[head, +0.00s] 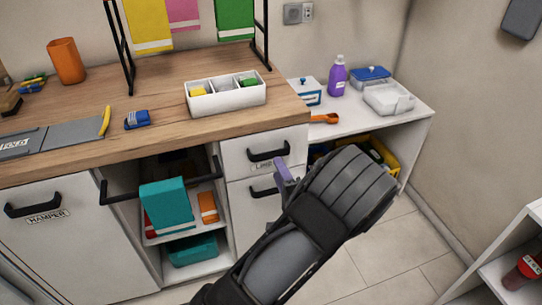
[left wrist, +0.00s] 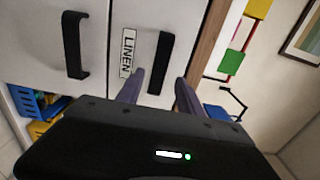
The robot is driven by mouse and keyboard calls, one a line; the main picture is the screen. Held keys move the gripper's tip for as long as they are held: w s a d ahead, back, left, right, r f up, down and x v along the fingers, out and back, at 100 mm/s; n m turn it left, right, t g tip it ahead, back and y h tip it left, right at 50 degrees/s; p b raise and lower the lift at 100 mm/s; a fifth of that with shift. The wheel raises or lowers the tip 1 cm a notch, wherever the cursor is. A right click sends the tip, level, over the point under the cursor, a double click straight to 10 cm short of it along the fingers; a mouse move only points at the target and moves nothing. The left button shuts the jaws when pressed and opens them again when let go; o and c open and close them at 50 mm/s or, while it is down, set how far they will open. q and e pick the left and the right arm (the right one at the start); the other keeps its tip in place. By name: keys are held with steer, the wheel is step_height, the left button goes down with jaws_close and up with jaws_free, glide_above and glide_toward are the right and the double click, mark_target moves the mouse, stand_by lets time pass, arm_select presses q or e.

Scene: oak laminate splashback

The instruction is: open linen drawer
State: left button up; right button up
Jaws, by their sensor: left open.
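The linen drawer (head: 238,158) is the top drawer under the right end of the wooden counter and looks closed. Its black bar handle (head: 268,151) shows, with the label partly hidden below it. In the left wrist view the LINEN label (left wrist: 127,52) is readable beside the same handle (left wrist: 161,60). My left gripper (head: 287,173) is in front of the drawers, just below and right of the linen handle. Its two purple fingers are open, and in the wrist view (left wrist: 159,80) one end of the handle appears between them. Contact cannot be told. My right gripper is not in view.
A lower drawer handle (head: 264,191) sits just below. A low white side shelf (head: 415,118) stands right. The wooden counter (head: 165,95) holds a divided white tray (head: 226,101).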

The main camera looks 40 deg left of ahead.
mark_target(271, 156)
arm_select(q)
steer(key=shift+x, duration=3.9)
steer(key=shift+f, duration=0.1)
jaws_close()
